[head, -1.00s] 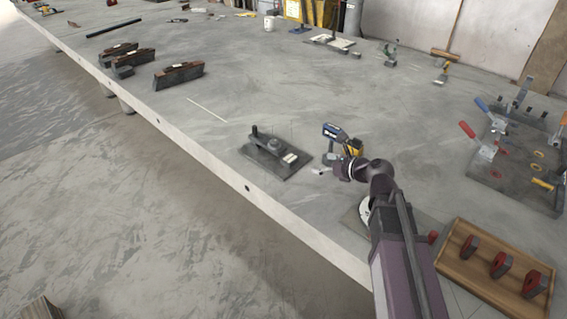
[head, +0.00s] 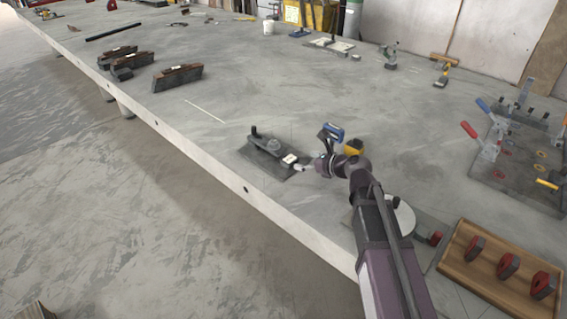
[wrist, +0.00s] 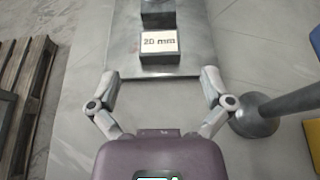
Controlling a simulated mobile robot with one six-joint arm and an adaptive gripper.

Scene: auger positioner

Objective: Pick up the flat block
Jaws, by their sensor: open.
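A small dark block with a white "20 mm" label (wrist: 160,48) lies on a grey metal plate in the wrist view. It looks like the flat block; the head view shows its white top (head: 290,158) near the plate's right end. The metal plate (head: 262,160) sits near the table's front edge. My gripper (wrist: 159,80) is open and empty, its two fingers spread wider than the block. The block is ahead of the fingertips and between their lines. In the head view my gripper (head: 306,168) is just right of the block.
Another dark block (wrist: 158,15) stands beyond the labelled one. A grey post with a round foot (wrist: 255,115) stands close to the right finger. A wooden tray (head: 460,262) with red-and-black pieces stands at right.

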